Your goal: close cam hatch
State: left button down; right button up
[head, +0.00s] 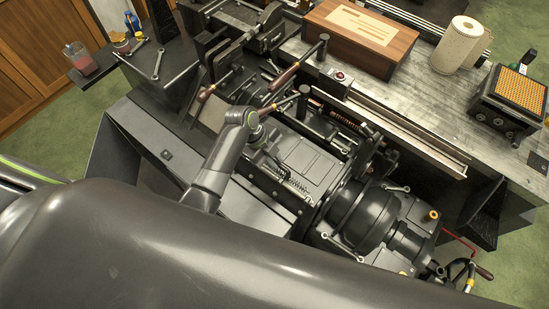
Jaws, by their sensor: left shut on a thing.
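The caster machine (365,212) fills the middle of the view. A flat dark panel (308,160) with raised edges, which looks like the cam hatch, lies on its top and appears nearly flat; its exact angle is hard to tell. My left arm reaches in from below. My left gripper (264,145) is at the panel's left edge, shut on what looks like the hatch's edge or grip. The fingertips are small and dark, so the exact contact is unclear. My right gripper is not in view.
Wooden-handled levers (286,76) rise just behind the gripper. A coil spring (296,186) lies along the panel's front. A bench (420,95) behind holds a wooden box (360,35) and a paper roll (458,45).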

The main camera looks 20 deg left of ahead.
aim_at(282, 150)
pick_arm(q)
jog(key=w, duration=0.1)
jog(key=w+d+b, duration=0.1)
jog(key=w, duration=0.1)
jog(key=shift+w, duration=0.1)
jog(key=shift+w+d, duration=0.15)
jog(key=shift+w, duration=0.1)
jog(key=shift+r, duration=0.1)
jog(key=c, duration=1.8)
grip_release()
jog(key=o, duration=0.3)
jog(key=shift+w, duration=0.1)
jog(key=shift+o, duration=0.2)
